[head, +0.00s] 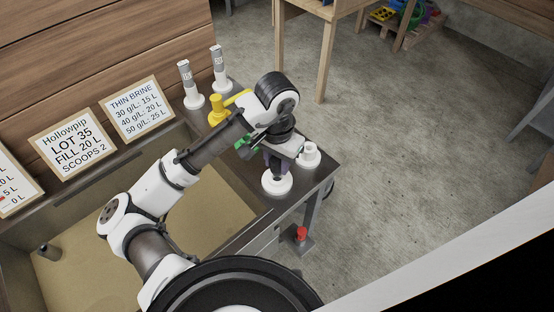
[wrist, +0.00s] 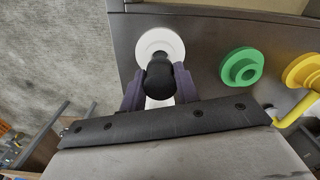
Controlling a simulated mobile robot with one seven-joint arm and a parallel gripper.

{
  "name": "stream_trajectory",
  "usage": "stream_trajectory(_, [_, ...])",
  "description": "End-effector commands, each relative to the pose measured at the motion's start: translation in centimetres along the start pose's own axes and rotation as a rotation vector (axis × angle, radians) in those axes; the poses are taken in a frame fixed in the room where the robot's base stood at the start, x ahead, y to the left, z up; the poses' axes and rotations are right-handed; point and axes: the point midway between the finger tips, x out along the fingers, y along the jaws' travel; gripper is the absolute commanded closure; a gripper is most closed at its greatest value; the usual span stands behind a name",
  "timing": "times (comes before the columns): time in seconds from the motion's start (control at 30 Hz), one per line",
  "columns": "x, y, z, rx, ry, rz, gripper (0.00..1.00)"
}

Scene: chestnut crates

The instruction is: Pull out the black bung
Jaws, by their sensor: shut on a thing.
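The black bung (wrist: 159,76) shows in the wrist view as a dark rounded knob above a white round flange (wrist: 160,40). My gripper (wrist: 160,86) has its purple fingers on both sides of the knob and is shut on it. In the head view my gripper (head: 277,166) points down over the white flange (head: 277,185), near the right end of the dark metal ledge. The bung is mostly hidden there by the fingers. I cannot tell whether it is still seated in the flange.
A green fitting (wrist: 242,66) and a yellow fitting (wrist: 304,71) stand beside the flange. Another white fitting (head: 309,154) is close on the right. Two grey-white posts (head: 185,84) stand at the back. A sandy-floored basin (head: 215,199) lies left; a red knob (head: 301,233) sits below.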

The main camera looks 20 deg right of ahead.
Motion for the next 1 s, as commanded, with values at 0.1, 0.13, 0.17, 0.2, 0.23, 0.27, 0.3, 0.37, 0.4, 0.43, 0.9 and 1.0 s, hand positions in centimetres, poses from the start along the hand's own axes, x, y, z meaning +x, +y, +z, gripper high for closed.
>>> stream_trajectory(0.1, [-0.1,0.0,0.0,0.000,0.000,0.000,1.00])
stream_trajectory(0.13, [-0.1,0.0,0.0,0.000,0.000,0.000,1.00])
stream_trajectory(0.17, [-0.1,0.0,0.0,0.000,0.000,0.000,1.00])
stream_trajectory(0.2, [-0.1,0.0,0.0,0.000,0.000,0.000,1.00])
stream_trajectory(0.23, [-0.1,0.0,0.0,0.000,0.000,0.000,1.00])
stream_trajectory(0.27, [-0.1,0.0,0.0,0.000,0.000,0.000,1.00])
stream_trajectory(0.3, [0.0,0.0,0.0,0.000,0.000,0.000,1.00])
stream_trajectory(0.37, [0.0,0.0,0.0,0.000,0.000,0.000,1.00])
stream_trajectory(0.4, [0.0,0.0,0.0,0.000,0.000,0.000,1.00])
stream_trajectory(0.43, [0.0,0.0,0.0,0.000,0.000,0.000,1.00])
stream_trajectory(0.9, [1.0,0.0,0.0,0.000,0.000,0.001,1.00])
stream_trajectory(1.0, [1.3,0.0,0.0,0.000,0.000,0.001,1.00])
